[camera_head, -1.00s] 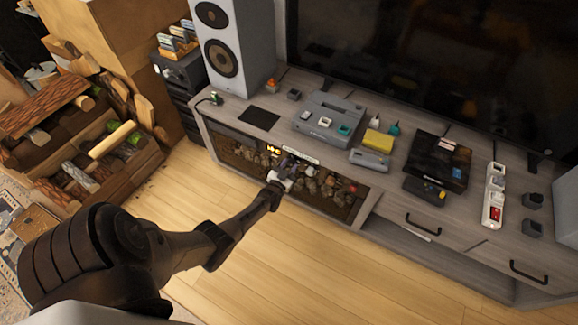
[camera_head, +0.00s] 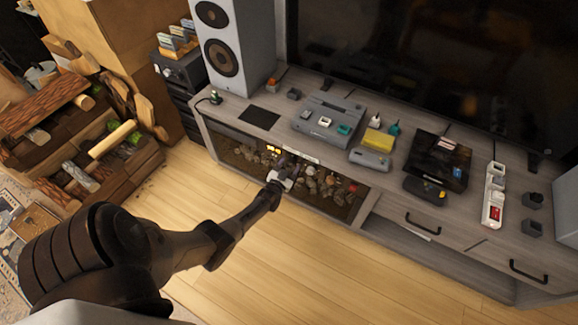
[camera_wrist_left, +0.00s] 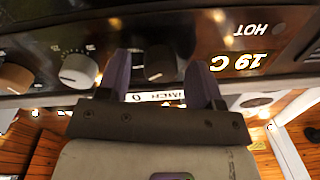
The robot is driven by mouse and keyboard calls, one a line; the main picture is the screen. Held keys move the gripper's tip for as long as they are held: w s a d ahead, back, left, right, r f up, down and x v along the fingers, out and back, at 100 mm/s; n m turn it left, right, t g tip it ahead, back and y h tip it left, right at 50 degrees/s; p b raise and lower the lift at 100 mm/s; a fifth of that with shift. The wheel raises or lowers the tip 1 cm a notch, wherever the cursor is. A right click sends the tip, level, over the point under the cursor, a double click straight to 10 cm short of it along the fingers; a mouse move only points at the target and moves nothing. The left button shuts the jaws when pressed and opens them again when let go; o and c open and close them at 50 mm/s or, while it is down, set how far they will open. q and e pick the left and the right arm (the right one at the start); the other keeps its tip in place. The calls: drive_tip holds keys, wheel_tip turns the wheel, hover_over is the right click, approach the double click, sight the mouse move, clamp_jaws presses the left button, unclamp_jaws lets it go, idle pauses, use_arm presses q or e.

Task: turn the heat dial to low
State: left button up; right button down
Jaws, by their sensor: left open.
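The electric fireplace (camera_head: 235,151) is set in the front of the grey cabinet. My left gripper (camera_head: 284,170) is at its control panel, near the top edge. In the left wrist view, which shows the panel upside down, my open left gripper (camera_wrist_left: 160,82) has a dark round dial (camera_wrist_left: 158,64) between its two fingers. I cannot tell if the fingers touch it. Which dial sets heat is not readable.
The cabinet top (camera_head: 262,95) holds a game console (camera_head: 329,117), a yellow cartridge (camera_head: 379,141) and a power strip (camera_head: 494,195). A speaker (camera_head: 231,45) stands at its left end. A firewood rack (camera_head: 75,140) is at left. The wooden floor (camera_head: 300,265) in front is clear.

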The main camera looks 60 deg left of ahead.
use_arm(q)
drive_tip(key=shift+s+d+r+p, duration=0.1)
drive_tip(key=shift+s+d+p, duration=0.15)
drive_tip(key=shift+s+p, duration=0.2)
drive_tip(key=p+v, duration=0.5)
drive_tip(key=v, duration=0.7)
drive_tip(key=shift+s+d, duration=0.3)
